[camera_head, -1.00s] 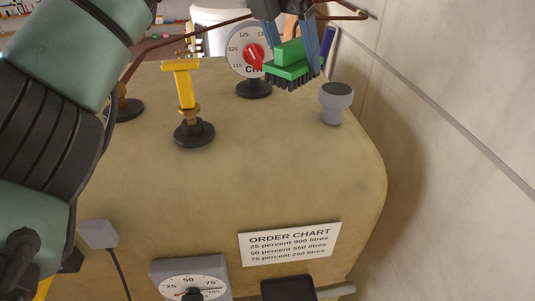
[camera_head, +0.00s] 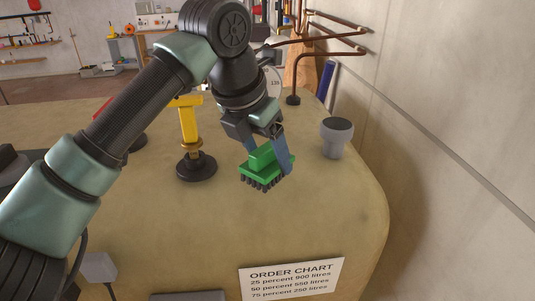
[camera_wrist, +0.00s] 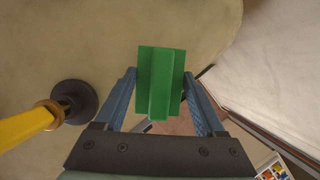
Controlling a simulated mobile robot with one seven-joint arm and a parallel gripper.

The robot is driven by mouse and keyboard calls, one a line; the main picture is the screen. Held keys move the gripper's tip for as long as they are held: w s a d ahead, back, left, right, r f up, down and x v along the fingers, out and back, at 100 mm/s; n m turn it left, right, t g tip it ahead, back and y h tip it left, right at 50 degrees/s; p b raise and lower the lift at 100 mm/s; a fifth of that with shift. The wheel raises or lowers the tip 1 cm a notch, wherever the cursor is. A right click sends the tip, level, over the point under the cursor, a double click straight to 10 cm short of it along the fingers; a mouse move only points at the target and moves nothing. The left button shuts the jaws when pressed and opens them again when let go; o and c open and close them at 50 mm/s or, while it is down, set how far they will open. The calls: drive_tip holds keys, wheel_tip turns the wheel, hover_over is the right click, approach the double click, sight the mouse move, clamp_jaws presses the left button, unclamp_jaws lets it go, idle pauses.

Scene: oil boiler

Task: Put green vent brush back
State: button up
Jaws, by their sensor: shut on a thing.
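The green vent brush (camera_head: 258,159) has a raised grip on top and dark bristles pointing down. My gripper (camera_head: 270,161) is shut on its green grip, with one blue finger on each side. The brush is over the tan tank top (camera_head: 230,230), between the yellow T-shaped valve and the grey capped vent (camera_head: 336,138). I cannot tell whether the bristles touch the tank. In the wrist view the brush (camera_wrist: 152,80) sits between the fingertips, and the tank top lies beyond it.
The yellow valve (camera_head: 190,140) on its black base stands left of the brush. A dial gauge (camera_head: 273,82) is partly hidden behind my arm. Copper pipes (camera_head: 325,38) run at the back, and a concrete wall (camera_head: 450,130) bounds the right.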

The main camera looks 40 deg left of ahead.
drive_tip(key=shift+f, duration=0.75)
drive_tip(key=shift+f, duration=0.15)
drive_tip(key=o, duration=1.2)
drive_tip(key=shift+c, duration=0.2)
drive_tip(key=shift+r+p, duration=0.3)
drive_tip(key=shift+r, duration=0.1)
drive_tip(key=p+v, duration=0.4)
drive_tip(key=v, duration=0.7)
drive_tip(key=shift+s+r, duration=0.15)
drive_tip(key=shift+r, duration=0.15)
